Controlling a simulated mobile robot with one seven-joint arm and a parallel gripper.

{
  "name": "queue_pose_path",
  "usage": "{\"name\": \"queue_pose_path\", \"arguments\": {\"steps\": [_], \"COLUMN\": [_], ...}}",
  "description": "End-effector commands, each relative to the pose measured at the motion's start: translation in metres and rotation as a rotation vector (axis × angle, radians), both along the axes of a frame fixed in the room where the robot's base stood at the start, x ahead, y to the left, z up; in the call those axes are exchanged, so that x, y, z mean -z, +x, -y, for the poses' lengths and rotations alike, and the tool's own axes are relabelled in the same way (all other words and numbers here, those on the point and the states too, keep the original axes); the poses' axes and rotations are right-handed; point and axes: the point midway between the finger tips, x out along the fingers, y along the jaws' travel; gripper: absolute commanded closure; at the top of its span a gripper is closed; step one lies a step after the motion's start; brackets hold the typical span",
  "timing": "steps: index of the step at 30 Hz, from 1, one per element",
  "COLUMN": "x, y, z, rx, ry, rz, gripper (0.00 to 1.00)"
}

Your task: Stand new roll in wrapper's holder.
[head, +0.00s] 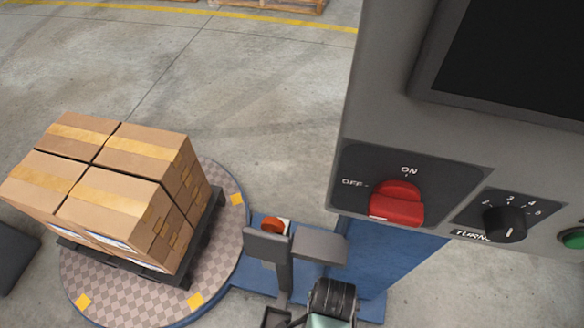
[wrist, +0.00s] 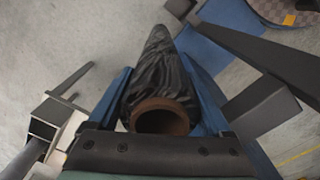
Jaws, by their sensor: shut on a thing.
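The new roll (wrist: 160,85) is wrapped in black, wrinkled film with a brown cardboard core at its near end. In the wrist view it stretches away from the camera, tapering toward the floor. My gripper (wrist: 160,122) is shut on the roll; its dark bar crosses the bottom of the wrist view. The wrapper (head: 395,260) shows blue parts low down and a grey control panel above. Dark grey plates on a post (head: 285,280) stand beside it; I cannot tell which part is the holder. The roll's far end is not clear.
Taped cartons (head: 110,190) sit on a black pallet on the checkered turntable (head: 220,235) at left. The panel carries a red switch (head: 397,203) and a black knob (head: 505,223). A dark arm (wrist: 265,60) is close on the roll's right in the wrist view.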

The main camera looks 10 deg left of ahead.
Motion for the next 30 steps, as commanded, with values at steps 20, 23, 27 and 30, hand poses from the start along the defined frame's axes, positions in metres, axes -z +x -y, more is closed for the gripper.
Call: {"name": "queue_pose_path", "arguments": {"steps": [20,23,27,30], "x": [-0.001,-0.001,0.005,0.013], "y": [0.005,0.005,0.005,0.005], "z": [-0.115,-0.122,-0.127,-0.126], "rx": [-0.002,-0.003,-0.001,0.0], "ry": [0.001,0.001,0.0,0.0], "rz": [0.003,0.003,0.001,0.001], "gripper": [1.0,1.0,1.0,1.0]}}
